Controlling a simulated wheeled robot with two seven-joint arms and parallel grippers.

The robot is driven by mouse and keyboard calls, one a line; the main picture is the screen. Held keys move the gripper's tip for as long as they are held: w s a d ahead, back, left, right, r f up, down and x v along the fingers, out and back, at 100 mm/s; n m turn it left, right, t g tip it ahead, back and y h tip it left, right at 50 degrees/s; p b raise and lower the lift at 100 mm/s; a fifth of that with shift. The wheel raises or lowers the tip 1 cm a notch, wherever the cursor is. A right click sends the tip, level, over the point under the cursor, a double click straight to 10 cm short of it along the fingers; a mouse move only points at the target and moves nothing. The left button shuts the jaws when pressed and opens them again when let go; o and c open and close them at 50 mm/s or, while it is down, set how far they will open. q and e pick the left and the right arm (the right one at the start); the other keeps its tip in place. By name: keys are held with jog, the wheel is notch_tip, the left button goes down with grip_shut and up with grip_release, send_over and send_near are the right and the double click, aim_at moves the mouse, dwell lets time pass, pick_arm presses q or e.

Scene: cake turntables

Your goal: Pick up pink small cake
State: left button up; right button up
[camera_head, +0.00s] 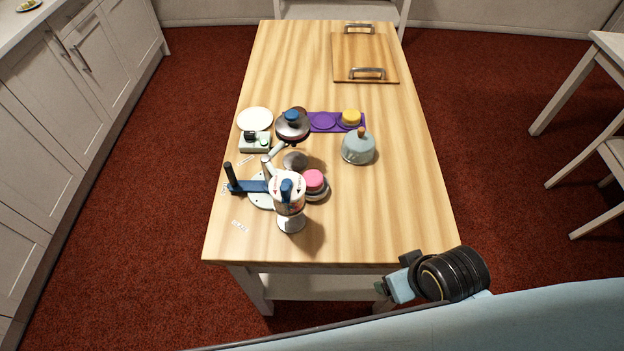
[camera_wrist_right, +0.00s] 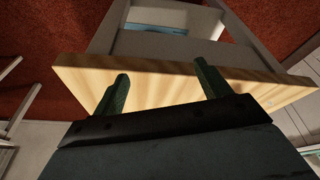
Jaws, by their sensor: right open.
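The small pink cake (camera_head: 314,179) sits on a dark-rimmed stand (camera_head: 318,194) near the middle left of the table. A white turntable device with a blue knob (camera_head: 288,190) stands in front of it and partly hides it. My right gripper (camera_head: 384,296) is off the table's front edge, to the lower right of the cake and well apart from it. In the right wrist view my right gripper (camera_wrist_right: 163,92) is open and empty, its two green fingers spread in front of the table edge. My left gripper is not in view.
The wooden table (camera_head: 420,210) is bare at front right. A grey-blue dome (camera_head: 358,149), a purple tray (camera_head: 323,122) with a yellow cake (camera_head: 351,117), a second turntable device (camera_head: 292,124) and a white plate (camera_head: 255,119) stand behind. A handled wooden board (camera_head: 364,55) lies at the back.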

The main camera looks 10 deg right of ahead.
notch_tip(320, 180, up, 4)
jog(key=w+t, duration=0.2)
jog(key=w, duration=0.1)
jog(key=n+t+y, duration=0.5)
jog(key=y, duration=0.2)
send_near(316, 181)
jog(key=x, duration=0.4)
jog(key=shift+w+f+b, duration=0.3)
jog(key=shift+f+b, duration=0.1)
jog(key=x, duration=0.5)
jog(key=shift+a+r+b, duration=0.1)
jog(key=shift+a+b, duration=0.15)
jog(key=shift+b, duration=0.05)
jog(key=c, duration=1.2)
